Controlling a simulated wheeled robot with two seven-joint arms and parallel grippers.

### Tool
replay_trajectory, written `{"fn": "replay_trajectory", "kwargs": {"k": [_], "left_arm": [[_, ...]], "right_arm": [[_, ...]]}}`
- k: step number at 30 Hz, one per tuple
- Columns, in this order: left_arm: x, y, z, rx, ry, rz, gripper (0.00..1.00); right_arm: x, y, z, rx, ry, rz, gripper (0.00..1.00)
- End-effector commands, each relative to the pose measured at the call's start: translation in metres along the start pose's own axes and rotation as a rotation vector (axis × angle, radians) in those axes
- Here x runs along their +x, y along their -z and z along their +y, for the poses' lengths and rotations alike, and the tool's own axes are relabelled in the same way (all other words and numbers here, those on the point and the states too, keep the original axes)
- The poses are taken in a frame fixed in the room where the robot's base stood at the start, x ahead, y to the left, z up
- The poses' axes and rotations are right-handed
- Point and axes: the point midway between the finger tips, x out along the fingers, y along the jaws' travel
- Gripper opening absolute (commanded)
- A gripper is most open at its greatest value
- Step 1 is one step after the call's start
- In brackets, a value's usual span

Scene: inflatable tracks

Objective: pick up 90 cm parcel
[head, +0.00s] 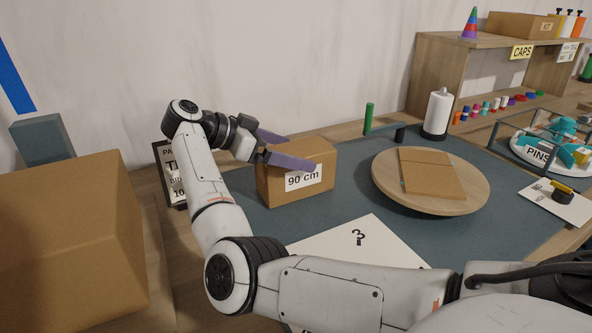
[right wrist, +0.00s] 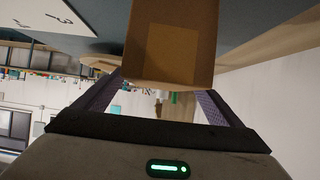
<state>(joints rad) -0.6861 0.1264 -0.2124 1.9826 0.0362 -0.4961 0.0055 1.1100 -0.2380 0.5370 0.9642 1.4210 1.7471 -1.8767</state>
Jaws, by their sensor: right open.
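The 90 cm parcel (head: 297,172) is a brown cardboard box with a white "90 cm" label, standing upright on the blue-grey mat. My right gripper (head: 298,153) is at its top left, with one purple finger along the front top edge and the other toward the back. The fingers are open; I cannot tell whether they touch the box. In the right wrist view the parcel (right wrist: 170,45) fills the upper middle, and the gripper's fingers (right wrist: 158,84) reach up to its lower edge, their tips partly hidden. My left gripper is not in view.
A round wooden board (head: 460,195) with a flat cardboard piece (head: 430,172) is right of the parcel. A white sheet (head: 350,238) lies in front. A green post (head: 369,117) and a paper roll (head: 437,113) stand behind. A large carton (head: 70,240) is at left.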

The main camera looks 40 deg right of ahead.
Motion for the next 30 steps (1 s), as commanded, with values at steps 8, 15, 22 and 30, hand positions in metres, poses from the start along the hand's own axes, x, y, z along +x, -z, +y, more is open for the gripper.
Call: {"fn": "replay_trajectory", "kwargs": {"k": [8, 15, 22, 30], "left_arm": [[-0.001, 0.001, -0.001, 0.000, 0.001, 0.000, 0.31], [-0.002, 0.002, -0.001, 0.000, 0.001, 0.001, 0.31], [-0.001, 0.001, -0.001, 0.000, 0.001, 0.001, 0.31], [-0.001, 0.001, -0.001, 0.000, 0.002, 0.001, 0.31]], "right_arm": [[0.023, 0.004, 0.000, 0.002, -0.001, 0.004, 0.89], [0.055, 0.005, 0.000, 0.002, 0.000, 0.004, 0.89], [0.056, 0.005, -0.001, 0.002, 0.002, 0.002, 0.87], [0.055, 0.005, -0.001, 0.002, 0.002, 0.002, 0.42]]}}
